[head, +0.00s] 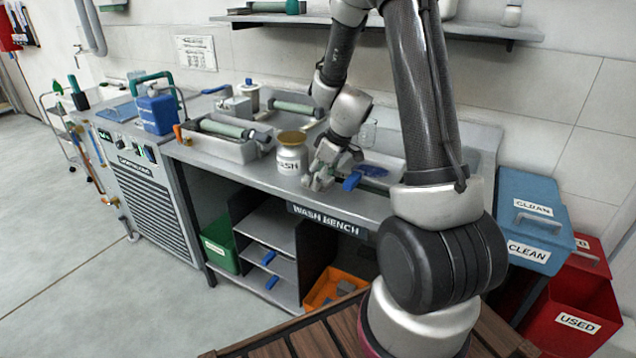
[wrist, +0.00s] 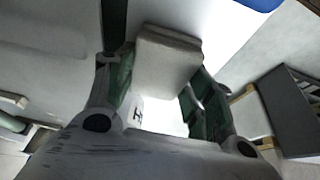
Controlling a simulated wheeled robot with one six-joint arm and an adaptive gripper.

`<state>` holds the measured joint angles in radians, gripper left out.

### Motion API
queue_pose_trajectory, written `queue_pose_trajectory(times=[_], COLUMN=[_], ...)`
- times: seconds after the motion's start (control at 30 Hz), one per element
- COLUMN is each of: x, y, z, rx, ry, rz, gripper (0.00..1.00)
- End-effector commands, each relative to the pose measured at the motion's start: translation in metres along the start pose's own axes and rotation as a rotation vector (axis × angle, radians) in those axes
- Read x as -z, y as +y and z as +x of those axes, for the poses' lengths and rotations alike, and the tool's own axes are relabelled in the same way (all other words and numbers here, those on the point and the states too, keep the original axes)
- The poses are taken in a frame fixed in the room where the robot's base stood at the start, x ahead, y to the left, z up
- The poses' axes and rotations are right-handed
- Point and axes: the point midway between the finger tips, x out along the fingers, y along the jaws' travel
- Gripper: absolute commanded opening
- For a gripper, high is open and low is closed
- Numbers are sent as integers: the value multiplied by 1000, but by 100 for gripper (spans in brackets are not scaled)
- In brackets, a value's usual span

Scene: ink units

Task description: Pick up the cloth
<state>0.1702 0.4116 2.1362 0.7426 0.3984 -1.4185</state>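A pale grey-beige pad, which looks like the folded cloth (wrist: 167,62), lies at the tips of my gripper (wrist: 160,84) in the wrist view. The two dark green fingers stand apart, one on each side of it. I cannot tell whether they touch it. In the head view my gripper (head: 320,180) is low over the front edge of the wash bench (head: 240,172), just right of the WASH jar (head: 291,155). The cloth cannot be made out clearly there; the gripper and wrist hide that spot.
A blue-handled tool (head: 351,182) lies close to the right of my gripper. A tray with a roller (head: 220,145) stands to the left of the jar. A blue CLEAN bin (head: 530,250) and red USED bin (head: 590,300) stand on the right. A shelf (head: 480,28) hangs above.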

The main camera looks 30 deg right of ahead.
Motion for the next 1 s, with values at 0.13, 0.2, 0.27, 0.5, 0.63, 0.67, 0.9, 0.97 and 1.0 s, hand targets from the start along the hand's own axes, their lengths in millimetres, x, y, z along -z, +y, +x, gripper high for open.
queue_pose_trajectory(times=[0.13,0.2,0.27,0.5,0.63,0.67,0.9,0.97,1.0], x=[0,0,1,16,26,28,38,38,38], y=[0,0,0,0,0,0,0,0,0], z=[0,0,-2,-36,-62,-67,-91,-93,-93], rx=[0,0,0,-2,-2,-2,0,0,0], ry=[0,0,1,4,3,4,1,0,0], rz=[0,0,0,-4,-4,-2,-1,0,0], gripper=[33,33,33,33,33,33,33,33,33])
